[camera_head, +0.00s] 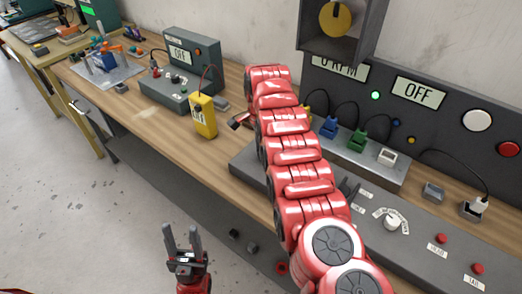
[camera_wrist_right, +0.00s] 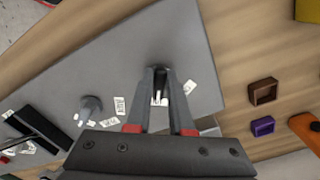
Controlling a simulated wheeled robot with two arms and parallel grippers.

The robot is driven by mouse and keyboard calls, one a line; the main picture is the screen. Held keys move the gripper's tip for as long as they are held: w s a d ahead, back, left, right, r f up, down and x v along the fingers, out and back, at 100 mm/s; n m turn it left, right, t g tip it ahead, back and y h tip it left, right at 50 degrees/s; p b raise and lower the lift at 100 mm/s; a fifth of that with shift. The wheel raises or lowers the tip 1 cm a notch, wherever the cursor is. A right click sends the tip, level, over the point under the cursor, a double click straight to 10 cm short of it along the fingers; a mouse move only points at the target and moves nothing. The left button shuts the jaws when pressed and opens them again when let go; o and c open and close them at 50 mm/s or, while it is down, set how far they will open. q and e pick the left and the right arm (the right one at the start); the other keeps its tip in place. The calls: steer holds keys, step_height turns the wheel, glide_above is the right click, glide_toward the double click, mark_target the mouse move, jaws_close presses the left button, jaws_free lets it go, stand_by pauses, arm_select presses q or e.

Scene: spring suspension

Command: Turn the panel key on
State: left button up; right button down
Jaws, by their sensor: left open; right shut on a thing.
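In the right wrist view, my right gripper (camera_wrist_right: 159,88) is shut on a small dark key (camera_wrist_right: 158,72) that stands on the grey panel (camera_wrist_right: 205,60). Small white labels lie around the fingertips. How far the key is turned cannot be told. In the head view, my red right arm reaches across the bench and hides its gripper and the key. Part of the grey sloping panel (camera_head: 430,238) shows beside the arm. The display (camera_head: 418,92) on the back panel reads OFF. My left gripper (camera_head: 183,238) is open and empty, low in front of the bench.
A white knob (camera_head: 391,223) and red buttons (camera_head: 441,238) sit on the panel right of my arm. A yellow meter (camera_head: 202,116) and a grey box (camera_head: 192,70) stand on the bench to the left. Open floor (camera_head: 60,200) lies at the left.

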steer(key=c, duration=0.8)
jaws_free()
step_height(320, 180, up, 6)
steer(key=shift+w+r+b, duration=0.1)
steer(key=shift+r+b, duration=0.1)
steer(key=shift+b, duration=0.4)
step_height(320, 180, up, 11)
steer(key=p, duration=1)
